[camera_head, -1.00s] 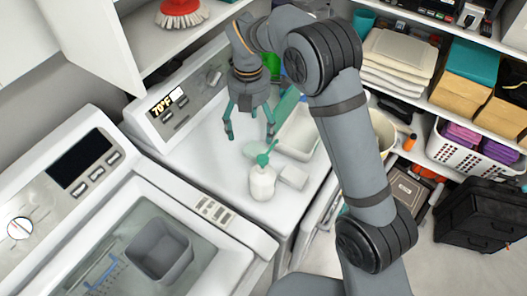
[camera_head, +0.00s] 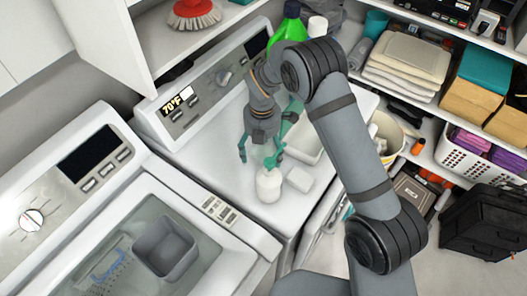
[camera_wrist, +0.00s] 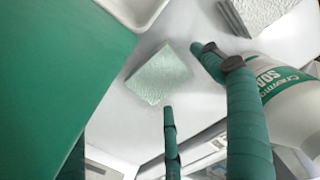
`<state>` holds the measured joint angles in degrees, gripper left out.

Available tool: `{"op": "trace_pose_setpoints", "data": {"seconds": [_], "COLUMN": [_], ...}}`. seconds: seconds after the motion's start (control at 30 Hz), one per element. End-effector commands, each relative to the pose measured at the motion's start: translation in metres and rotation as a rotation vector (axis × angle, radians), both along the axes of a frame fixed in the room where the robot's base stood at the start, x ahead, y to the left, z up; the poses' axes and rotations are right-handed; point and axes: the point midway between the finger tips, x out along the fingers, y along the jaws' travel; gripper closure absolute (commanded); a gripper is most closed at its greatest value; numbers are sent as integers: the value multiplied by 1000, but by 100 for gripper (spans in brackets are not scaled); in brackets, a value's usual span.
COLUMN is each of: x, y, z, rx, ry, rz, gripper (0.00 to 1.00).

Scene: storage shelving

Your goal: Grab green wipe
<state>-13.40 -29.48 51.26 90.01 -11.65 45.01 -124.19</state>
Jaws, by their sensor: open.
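The pale green wipe (camera_wrist: 158,75) is a small textured square lying flat on the white machine top in the wrist view. In the head view it is mostly hidden around my gripper's fingers. My gripper (camera_head: 259,156) is open, with its teal fingers pointing down close above the machine top. In the wrist view the fingers reach in from below, near the wipe, and nothing is between them. I cannot tell whether a finger touches the wipe.
A white soap bottle (camera_head: 268,185) stands close beside my gripper, with a white textured block (camera_head: 299,179) to its right. A white tray (camera_head: 307,142) lies behind. A large green panel (camera_wrist: 55,75) fills the wrist view's left. A green bottle (camera_head: 289,38) stands further back.

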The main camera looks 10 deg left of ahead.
Motion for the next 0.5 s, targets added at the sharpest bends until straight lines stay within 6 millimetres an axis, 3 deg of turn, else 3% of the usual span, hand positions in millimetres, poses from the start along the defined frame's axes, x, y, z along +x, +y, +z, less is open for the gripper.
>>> {"op": "trace_pose_setpoints", "data": {"seconds": [0.2, 0.5], "x": [0, 0], "y": [-1, -1], "z": [-1, 0], "rx": [0, 0], "ry": [0, 0], "rz": [-1, 0], "gripper": [21, 38]}}
